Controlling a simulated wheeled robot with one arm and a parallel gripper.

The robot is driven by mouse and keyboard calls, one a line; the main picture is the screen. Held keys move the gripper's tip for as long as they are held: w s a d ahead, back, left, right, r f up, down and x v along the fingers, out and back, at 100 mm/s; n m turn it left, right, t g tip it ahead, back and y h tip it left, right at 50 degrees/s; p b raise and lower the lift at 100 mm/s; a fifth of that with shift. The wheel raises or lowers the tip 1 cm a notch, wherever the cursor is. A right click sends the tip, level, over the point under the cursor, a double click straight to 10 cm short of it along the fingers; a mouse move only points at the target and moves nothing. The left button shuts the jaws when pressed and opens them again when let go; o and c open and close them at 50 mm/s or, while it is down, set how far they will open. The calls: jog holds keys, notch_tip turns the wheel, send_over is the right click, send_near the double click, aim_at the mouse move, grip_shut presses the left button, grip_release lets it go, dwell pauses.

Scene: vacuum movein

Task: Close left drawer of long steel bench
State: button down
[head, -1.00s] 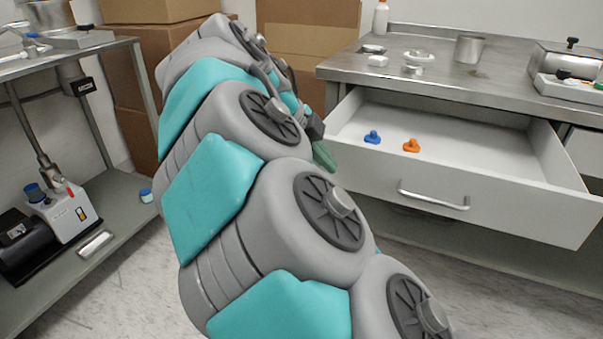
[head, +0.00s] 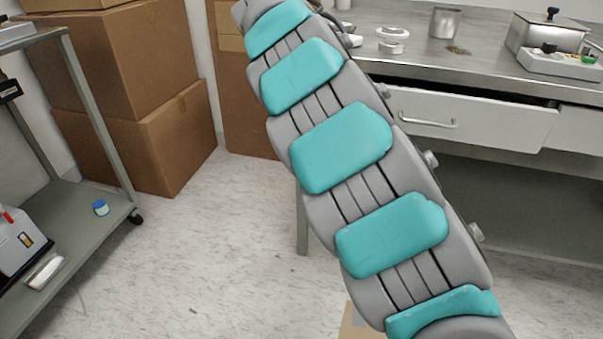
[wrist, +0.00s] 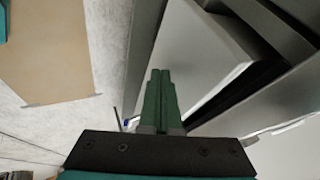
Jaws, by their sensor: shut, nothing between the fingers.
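The left drawer (head: 480,117) of the long steel bench (head: 470,62) shows right of my arm in the head view. Its pale front, with a bar handle (head: 427,122), stands slightly proud of the bench, with a dark gap along the top. My arm hides its left end. In the wrist view, the pale drawer (wrist: 205,50) lies just right of my gripper (wrist: 160,75). The green fingers are shut together and empty, close to the drawer; I cannot tell whether they touch it. The head view does not show the fingers.
Cardboard boxes (head: 120,75) are stacked behind at left. A steel cart (head: 75,215) with a small blue-capped jar (head: 100,208) stands at far left. A metal pot (head: 444,22) and a lidded steel bath (head: 550,45) sit on the bench. The floor (head: 230,250) between cart and bench is clear.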

jog(key=w, duration=0.1)
jog(key=w+d, duration=0.1)
jog(key=w, duration=0.2)
jog(key=shift+w+d+p, duration=0.1)
jog(key=shift+d+p, duration=0.15)
jog(key=shift+p, duration=0.15)
jog(key=shift+w+r, duration=0.1)
jog(key=shift+w, duration=0.1)
jog(key=shift+d, duration=0.1)
